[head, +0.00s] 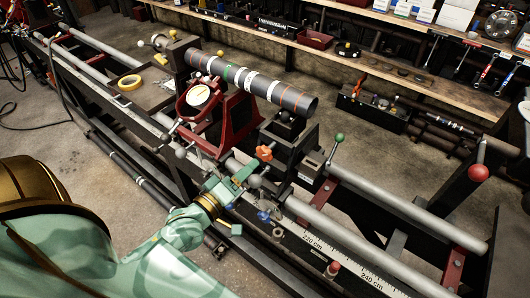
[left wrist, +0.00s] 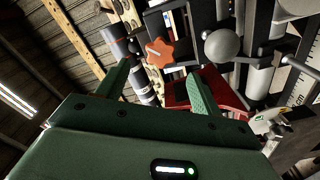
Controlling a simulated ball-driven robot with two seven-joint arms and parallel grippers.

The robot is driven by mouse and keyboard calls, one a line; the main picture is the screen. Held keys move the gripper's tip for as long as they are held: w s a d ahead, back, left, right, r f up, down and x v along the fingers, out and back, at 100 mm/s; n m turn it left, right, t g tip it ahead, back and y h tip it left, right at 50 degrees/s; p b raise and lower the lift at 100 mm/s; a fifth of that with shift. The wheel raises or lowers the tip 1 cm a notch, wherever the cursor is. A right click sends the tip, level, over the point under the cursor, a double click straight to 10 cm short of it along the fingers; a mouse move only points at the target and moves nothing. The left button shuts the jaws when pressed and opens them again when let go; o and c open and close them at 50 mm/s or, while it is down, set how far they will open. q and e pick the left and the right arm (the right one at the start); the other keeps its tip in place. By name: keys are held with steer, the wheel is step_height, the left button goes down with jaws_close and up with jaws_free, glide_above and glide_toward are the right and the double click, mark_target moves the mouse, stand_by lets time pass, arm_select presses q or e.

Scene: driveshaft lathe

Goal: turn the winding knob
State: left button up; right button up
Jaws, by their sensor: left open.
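The winding knob appears to be the orange star-shaped knob (head: 264,153) on the dark carriage of the lathe. In the left wrist view the knob (left wrist: 162,52) faces the camera, beyond the fingertips and roughly between the two fingers. My left gripper (head: 246,178) is green, just below the knob in the head view. Its fingers (left wrist: 158,76) are apart, with nothing between them, and I see no contact with the knob. My right gripper does not show in either view.
A grey ball-ended lever (left wrist: 222,45) stands right beside the knob. A dark driveshaft tube (head: 248,82) lies above the red support (head: 230,128). A green-tipped lever (head: 339,138) and scaled rail (head: 320,247) are to the right. A workbench (head: 400,70) runs behind.

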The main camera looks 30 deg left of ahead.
mark_target(262, 155)
arm_select(q)
steer(key=w, duration=0.8)
steer(key=shift+w+d+b, duration=0.3)
steer(key=shift+b, duration=0.1)
steer(key=c, duration=1)
